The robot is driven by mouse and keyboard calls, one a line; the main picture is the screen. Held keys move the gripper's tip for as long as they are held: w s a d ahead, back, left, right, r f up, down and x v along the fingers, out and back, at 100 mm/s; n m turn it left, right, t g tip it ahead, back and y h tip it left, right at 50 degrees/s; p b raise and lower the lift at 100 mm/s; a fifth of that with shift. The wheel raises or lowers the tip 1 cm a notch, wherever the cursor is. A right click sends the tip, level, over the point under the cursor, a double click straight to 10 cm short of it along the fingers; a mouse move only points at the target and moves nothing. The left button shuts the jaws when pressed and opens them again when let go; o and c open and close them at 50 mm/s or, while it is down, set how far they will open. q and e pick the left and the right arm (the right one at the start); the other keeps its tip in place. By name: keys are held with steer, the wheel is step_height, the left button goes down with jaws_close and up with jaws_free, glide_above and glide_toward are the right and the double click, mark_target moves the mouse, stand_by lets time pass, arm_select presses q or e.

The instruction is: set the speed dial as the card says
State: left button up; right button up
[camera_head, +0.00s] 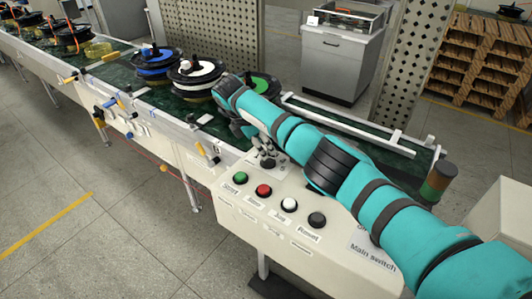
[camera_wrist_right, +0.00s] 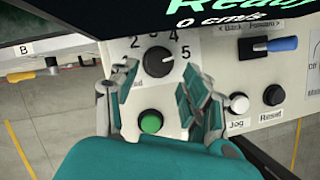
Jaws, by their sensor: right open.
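The speed dial (camera_wrist_right: 158,61) is a round dark knob with a pale pointer mark, ringed by numbers; 2, 4 and 5 are readable in the right wrist view. My right gripper (camera_wrist_right: 157,98) is open. Its fingers stand to either side below the dial, with the green button (camera_wrist_right: 150,122) showing between them; I see no grip on the knob. In the head view my right gripper (camera_head: 262,150) is over the control panel (camera_head: 258,212), its fingers partly hidden by the arm. No card is readable as a speed card. My left gripper is out of view.
The panel also has red (camera_head: 263,190), white (camera_head: 289,205) and black (camera_head: 317,220) buttons. A blue-handled switch (camera_wrist_right: 282,44) is right of the dial. The screen (camera_wrist_right: 215,20) reads "Ready" and "0 cm/s". Hub motors (camera_head: 198,72) stand on the green conveyor behind.

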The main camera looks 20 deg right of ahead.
steer(key=v, duration=0.6)
steer(key=shift+r, duration=0.3)
steer(key=shift+a, duration=0.15)
